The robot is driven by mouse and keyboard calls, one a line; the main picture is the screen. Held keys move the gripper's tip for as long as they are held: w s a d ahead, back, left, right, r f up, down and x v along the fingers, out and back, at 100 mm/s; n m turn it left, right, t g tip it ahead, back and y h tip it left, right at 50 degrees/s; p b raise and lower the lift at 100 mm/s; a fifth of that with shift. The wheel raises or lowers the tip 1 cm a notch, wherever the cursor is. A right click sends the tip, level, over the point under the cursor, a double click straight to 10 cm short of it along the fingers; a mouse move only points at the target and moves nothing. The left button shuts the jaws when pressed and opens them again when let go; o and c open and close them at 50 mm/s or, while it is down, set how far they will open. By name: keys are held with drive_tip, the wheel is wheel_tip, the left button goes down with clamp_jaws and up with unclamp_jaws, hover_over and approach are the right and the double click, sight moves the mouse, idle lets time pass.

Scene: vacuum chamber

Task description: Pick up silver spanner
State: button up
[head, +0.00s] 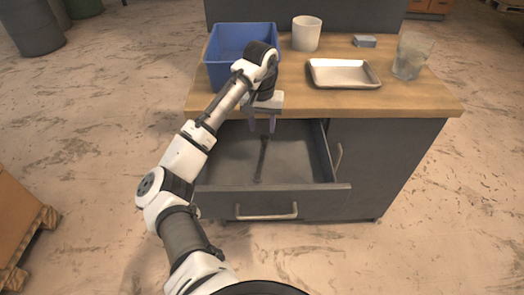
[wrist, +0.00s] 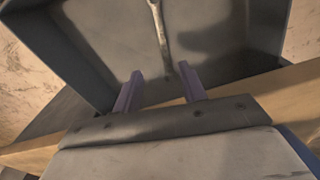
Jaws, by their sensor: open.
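The silver spanner (head: 262,158) lies lengthwise on the floor of the open drawer (head: 218,160). It looks dark in the head view. In the wrist view the spanner (wrist: 159,30) shows at the top centre, with its upper end cut off by the frame edge. My gripper (head: 262,126) hangs over the back part of the drawer, near the worktop's front edge. In the wrist view my gripper's fingers (wrist: 160,82) are apart with nothing between them. The spanner lies beyond the fingertips, roughly in line with the gap. I cannot tell the exact height between them.
On the wooden worktop (head: 420,100) stand a blue bin (head: 228,70), a white cup (head: 306,34), a metal tray (head: 343,74), a small grey-blue block (head: 364,41) and a clear glass (head: 411,56). The drawer walls and worktop edge surround my gripper closely.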

hover_over(261, 162)
wheel_tip(261, 162, down, 9)
drive_tip(key=shift+w+d+r+p, duration=0.1)
drive_tip(key=shift+p, duration=0.3)
drive_tip(key=shift+f+p, duration=0.75)
drive_tip(key=shift+f, duration=1.9)
drive_tip(key=shift+f, duration=0.1)
clamp_jaws()
